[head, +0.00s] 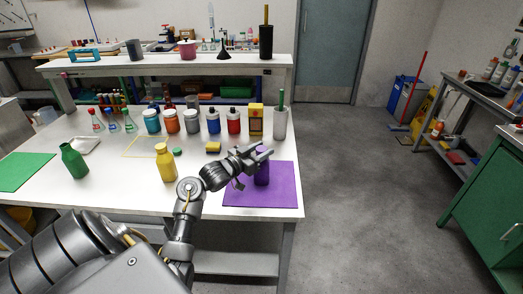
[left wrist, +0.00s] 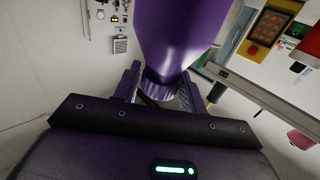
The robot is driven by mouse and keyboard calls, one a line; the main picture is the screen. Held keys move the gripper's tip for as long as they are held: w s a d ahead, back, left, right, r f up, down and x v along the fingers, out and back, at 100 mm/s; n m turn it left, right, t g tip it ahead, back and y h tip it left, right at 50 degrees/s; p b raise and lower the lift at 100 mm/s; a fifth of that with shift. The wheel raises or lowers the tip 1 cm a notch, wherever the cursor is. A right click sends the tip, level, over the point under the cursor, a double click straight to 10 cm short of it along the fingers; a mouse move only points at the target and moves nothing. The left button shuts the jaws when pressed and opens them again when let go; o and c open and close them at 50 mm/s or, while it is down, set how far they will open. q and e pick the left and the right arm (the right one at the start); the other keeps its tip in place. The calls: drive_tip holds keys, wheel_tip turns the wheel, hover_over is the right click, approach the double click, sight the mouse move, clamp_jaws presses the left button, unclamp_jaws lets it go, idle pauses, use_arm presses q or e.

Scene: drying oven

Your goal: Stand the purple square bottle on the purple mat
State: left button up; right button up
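The purple square bottle (head: 262,172) is upright over the purple mat (head: 285,195) at the table's front right. Its lower end looks at or just above the mat; I cannot tell whether it touches. My left gripper (head: 262,153) reaches in from the left at the bottle's top. In the left wrist view, the gripper's fingers (left wrist: 160,92) lie close on both sides of the ridged neck of the bottle (left wrist: 175,35) and look shut on it. The gripper hides part of the bottle's top in the head view. My right gripper is not in view.
The table's right edge is close to the mat.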

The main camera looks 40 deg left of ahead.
use_arm(q)
drive_tip(key=shift+o, duration=1.2)
drive_tip(key=shift+r, duration=0.2)
drive_tip(key=shift+s+f, duration=0.1)
drive_tip(key=shift+s, duration=0.25)
drive_tip(key=s+a, duration=0.1)
drive_tip(key=s, duration=1)
drive_tip(key=shift+a+b, duration=0.25)
drive_tip(key=shift+b, duration=0.15)
